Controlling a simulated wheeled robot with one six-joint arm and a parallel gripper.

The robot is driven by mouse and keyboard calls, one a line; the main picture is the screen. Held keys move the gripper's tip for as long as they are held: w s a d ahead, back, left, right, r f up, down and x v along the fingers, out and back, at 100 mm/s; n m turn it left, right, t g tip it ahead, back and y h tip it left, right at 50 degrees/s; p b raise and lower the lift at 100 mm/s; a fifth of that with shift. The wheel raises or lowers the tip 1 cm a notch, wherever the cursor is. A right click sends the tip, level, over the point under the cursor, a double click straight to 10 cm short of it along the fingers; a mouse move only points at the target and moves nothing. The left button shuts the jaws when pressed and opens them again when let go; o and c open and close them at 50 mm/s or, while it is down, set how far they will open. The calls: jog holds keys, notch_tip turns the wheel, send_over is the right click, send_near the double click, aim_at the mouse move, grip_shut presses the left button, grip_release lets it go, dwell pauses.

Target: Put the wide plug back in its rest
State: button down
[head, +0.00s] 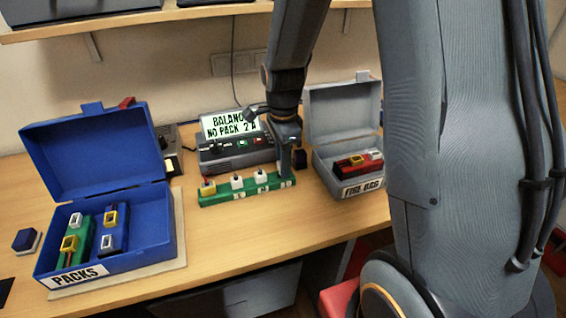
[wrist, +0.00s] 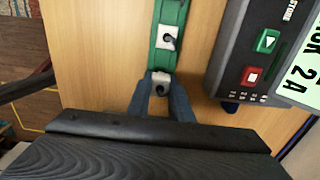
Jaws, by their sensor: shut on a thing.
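The green rest strip (head: 221,199) lies on the table in front of the grey charger. A yellow-topped plug (head: 208,187) and two white plugs (head: 237,182) (head: 261,177) stand along it. My gripper (head: 286,170) is at the strip's right end. In the wrist view, my gripper (wrist: 160,98) has its two blue-grey fingers on either side of a white plug (wrist: 159,78), shut on it, at the end of the green strip (wrist: 165,55). Another white plug (wrist: 169,38) stands farther along. I cannot tell whether the held plug is fully seated, as the fingers and wrist hide its lower part.
The charger (head: 236,160) stands close behind the strip, its screen reading "BALANC.. NO PACK 2A". An open grey box (head: 345,190) holding red packs stands close at right. The table front is clear.

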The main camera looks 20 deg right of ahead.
jog(key=shift+f, duration=0.5)
jog(key=c, duration=1.5)
grip_release()
jog(key=shift+r+b, duration=1)
jog(key=shift+r, duration=2.85)
jog(key=shift+s+f+n, duration=0.1)
jog(key=shift+s+n, duration=0.3)
jog(key=shift+n, duration=0.1)
jog(key=shift+s+f+n+t, duration=0.2)
jog(key=shift+s+f+n, duration=0.35)
jog(key=shift+s+n, duration=1.85)
jog(key=shift+s+f+n+t, duration=0.2)
jog(key=shift+s+f+n, duration=0.35)
jog(key=shift+s+n, duration=1.75)
jog(key=shift+s+f+n+t, duration=0.2)
jog(key=shift+s+f+n, duration=0.55)
jog(key=shift+n, duration=3.05)
